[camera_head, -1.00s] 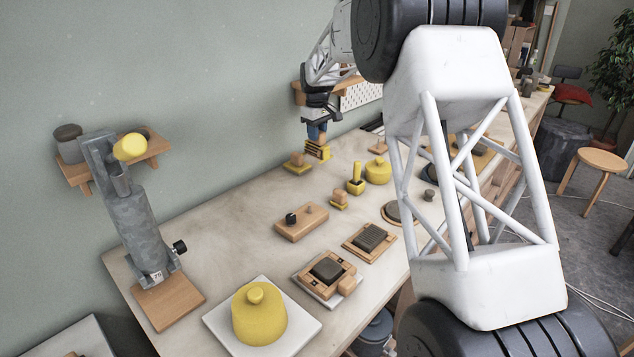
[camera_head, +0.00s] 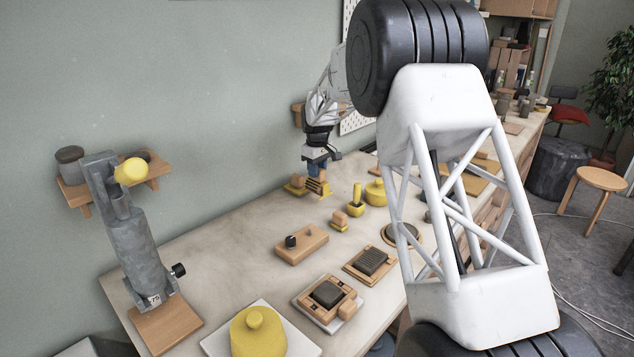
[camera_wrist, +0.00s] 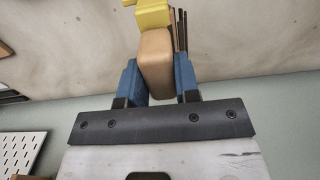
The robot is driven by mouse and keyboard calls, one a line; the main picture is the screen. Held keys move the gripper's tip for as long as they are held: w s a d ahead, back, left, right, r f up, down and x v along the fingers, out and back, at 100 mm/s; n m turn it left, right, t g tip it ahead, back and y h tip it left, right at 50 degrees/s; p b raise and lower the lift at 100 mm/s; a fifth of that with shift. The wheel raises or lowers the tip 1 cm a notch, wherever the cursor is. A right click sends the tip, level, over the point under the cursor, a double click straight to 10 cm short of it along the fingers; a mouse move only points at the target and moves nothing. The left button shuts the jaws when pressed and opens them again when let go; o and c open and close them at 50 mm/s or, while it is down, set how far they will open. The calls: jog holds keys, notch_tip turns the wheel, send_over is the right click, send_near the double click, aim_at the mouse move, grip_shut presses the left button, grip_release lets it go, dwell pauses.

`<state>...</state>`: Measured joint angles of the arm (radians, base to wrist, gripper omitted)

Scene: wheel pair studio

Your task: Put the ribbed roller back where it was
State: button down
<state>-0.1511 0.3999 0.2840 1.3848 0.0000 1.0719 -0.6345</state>
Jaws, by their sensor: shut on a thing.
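My gripper (camera_head: 316,168) is at the back of the bench, by the wall, pointing down. A wooden block on a yellow base (camera_head: 297,185) is close to the roller's left. I cannot tell whether the roller touches the bench or that base.
The bench (camera_head: 225,245) holds a yellow-based wooden piece (camera_head: 340,220), a yellow brush-like tool (camera_head: 355,204), a yellow lidded pot (camera_head: 375,192) and a wooden block with a dark knob (camera_head: 301,244). Bare bench lies left of my gripper. The wall is close behind.

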aim_at(317, 185)
jog(key=shift+f, duration=2.2)
jog(key=shift+f, duration=0.4)
jog(key=shift+s+f, duration=0.1)
jog(key=shift+f, duration=0.4)
jog(key=c, duration=0.9)
grip_release()
jog(key=shift+o, duration=0.3)
jog(key=shift+r, duration=0.15)
jog(key=shift+r, duration=0.1)
jog(key=shift+r, duration=0.15)
notch_tip(317, 185, up, 13)
jog(key=shift+f, duration=0.1)
